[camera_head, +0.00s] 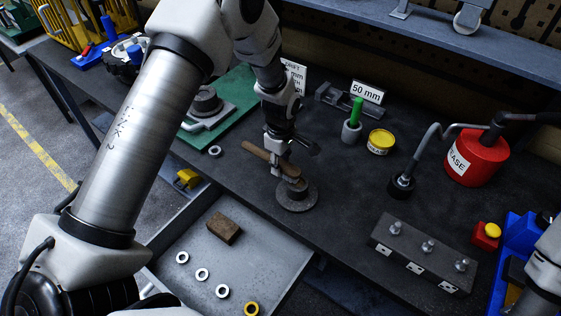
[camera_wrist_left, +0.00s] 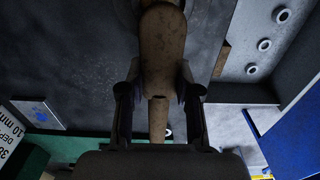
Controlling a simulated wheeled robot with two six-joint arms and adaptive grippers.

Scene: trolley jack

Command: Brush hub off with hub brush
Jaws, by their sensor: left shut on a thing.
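The hub brush (camera_head: 259,154) has a brown wooden body. My left gripper (camera_head: 280,153) is shut on it, and in the left wrist view the brush (camera_wrist_left: 163,50) lies between the two fingers (camera_wrist_left: 160,98). The hub (camera_head: 297,198) is a dark grey round flanged piece on the bench, close to the drawer side. The brush's far end is right over the hub's top. Whether the bristles touch it I cannot tell. Only part of the hub shows behind the brush in the wrist view. My right gripper is not seen.
An open drawer (camera_head: 188,242) below holds a brown block (camera_head: 223,228) and several rings. A green-topped pot (camera_head: 351,131), yellow tin (camera_head: 380,141), red grease can (camera_head: 477,157) and grey block with studs (camera_head: 423,252) stand right of the hub. A green mat (camera_head: 233,92) lies behind-left.

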